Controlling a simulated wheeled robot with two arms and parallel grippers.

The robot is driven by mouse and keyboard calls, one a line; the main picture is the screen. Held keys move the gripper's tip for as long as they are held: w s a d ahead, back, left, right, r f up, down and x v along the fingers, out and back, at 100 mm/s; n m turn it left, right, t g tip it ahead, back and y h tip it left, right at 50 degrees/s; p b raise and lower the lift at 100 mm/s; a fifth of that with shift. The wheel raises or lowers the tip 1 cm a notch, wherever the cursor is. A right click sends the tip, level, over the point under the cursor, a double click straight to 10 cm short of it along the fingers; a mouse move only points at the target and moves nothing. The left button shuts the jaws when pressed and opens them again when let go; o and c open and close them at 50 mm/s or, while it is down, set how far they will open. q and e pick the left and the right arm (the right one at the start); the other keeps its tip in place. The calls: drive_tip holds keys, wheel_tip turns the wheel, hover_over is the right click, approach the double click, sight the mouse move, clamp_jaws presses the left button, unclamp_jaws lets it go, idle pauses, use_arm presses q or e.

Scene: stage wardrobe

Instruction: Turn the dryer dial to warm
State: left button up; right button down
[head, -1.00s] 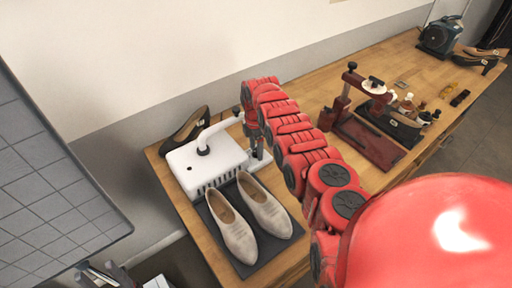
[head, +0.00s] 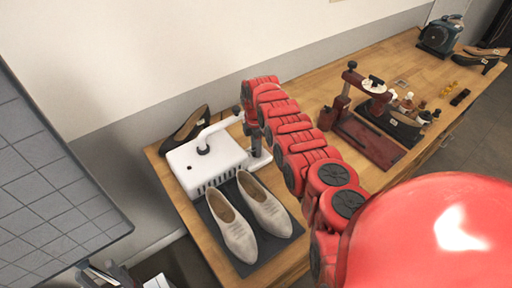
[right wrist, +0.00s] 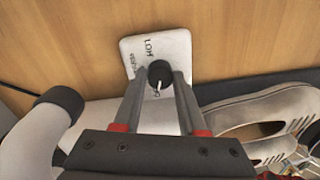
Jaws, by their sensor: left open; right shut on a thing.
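The white dryer (head: 215,158) stands on the wooden bench, with a bent white pipe on top. In the right wrist view its white dial plate (right wrist: 142,50) shows the word HOT and other lettering, partly hidden. The black dial (right wrist: 160,73) has a white pointer directed toward the lower edge of the picture, at a label I cannot read. My right gripper (right wrist: 159,80) is shut on the dial, one finger on each side. In the head view my right gripper (head: 256,155) is at the dryer's right side. My left gripper (head: 102,277) is open at the lower left, away from the dryer.
Pale shoes (head: 236,230) stand on a dark mat (head: 262,250) in front of the dryer. A dark shoe (head: 187,133) is behind it. A dark red stand (head: 365,140), small bottles and a blue machine (head: 440,35) are farther right on the bench (head: 305,90).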

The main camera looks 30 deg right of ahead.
drive_tip(key=m, duration=0.3)
drive_tip(key=m+b, duration=0.1)
drive_tip(key=m, duration=0.2)
drive_tip(key=shift+d+f, duration=0.1)
drive_tip(key=m+b, duration=0.4)
drive_tip(key=m, duration=0.1)
drive_tip(key=shift+f+m+y, duration=0.1)
drive_tip(key=shift+m+y, duration=0.2)
drive_tip(key=m+b, duration=0.1)
drive_tip(key=m, duration=0.1)
drive_tip(key=shift+m+b, duration=0.3)
drive_tip(key=m, duration=0.2)
drive_tip(key=shift+s+r+m+t, duration=0.1)
drive_tip(key=shift+r+m+t, duration=0.15)
drive_tip(key=shift+m+t, duration=0.05)
drive_tip(key=shift+m, duration=1.3)
